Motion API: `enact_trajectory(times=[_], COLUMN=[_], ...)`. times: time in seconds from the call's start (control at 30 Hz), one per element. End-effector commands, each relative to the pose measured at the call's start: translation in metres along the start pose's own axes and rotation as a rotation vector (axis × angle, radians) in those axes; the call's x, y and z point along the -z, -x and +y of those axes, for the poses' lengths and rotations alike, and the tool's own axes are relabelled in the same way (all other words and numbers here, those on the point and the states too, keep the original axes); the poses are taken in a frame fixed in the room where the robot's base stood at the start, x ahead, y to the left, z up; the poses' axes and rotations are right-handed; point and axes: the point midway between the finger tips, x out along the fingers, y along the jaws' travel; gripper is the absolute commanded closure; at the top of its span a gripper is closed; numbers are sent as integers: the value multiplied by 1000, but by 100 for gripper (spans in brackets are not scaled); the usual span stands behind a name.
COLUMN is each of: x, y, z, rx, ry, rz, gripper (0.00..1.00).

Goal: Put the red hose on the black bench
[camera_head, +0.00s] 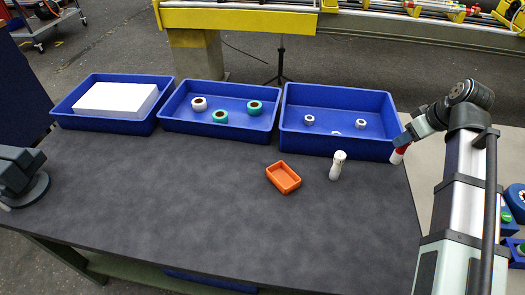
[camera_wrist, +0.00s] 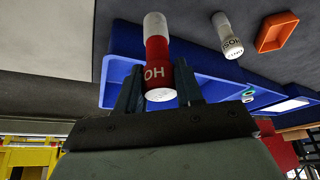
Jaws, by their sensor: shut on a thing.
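The red hose (camera_head: 399,154) is a short red cylinder with white ends. In the wrist view the red hose (camera_wrist: 157,55) sits between the two fingers, with "HO" lettering in white on it. My gripper (camera_head: 403,144) is shut on it; the fingers also show in the wrist view (camera_wrist: 158,84). The hose is tilted slightly in the head view, beside the right-hand blue bin's right end, near the bench's right edge. I cannot tell whether it touches the bench. The black bench (camera_head: 180,195) is a wide dark top, mostly bare in front.
A white hose (camera_head: 338,166) stands upright on the bench, next to an orange tray (camera_head: 284,177). Blue bins (camera_head: 345,147), (camera_head: 215,131) and (camera_head: 105,123) line the back edge, with rings and a white block inside.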

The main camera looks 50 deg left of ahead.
Motion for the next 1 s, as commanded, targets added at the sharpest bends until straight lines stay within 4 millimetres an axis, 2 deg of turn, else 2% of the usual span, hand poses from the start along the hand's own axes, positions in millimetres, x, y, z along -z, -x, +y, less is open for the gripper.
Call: enact_trajectory(times=[0.23, 0.57, 1.0], x=[-2, -4, -26], y=[0, -3, -53], z=[-2, -3, -3], rx=[62, 70, 70], ry=[137, 156, 153], rz=[1, 0, -1], gripper=[100, 100, 100])
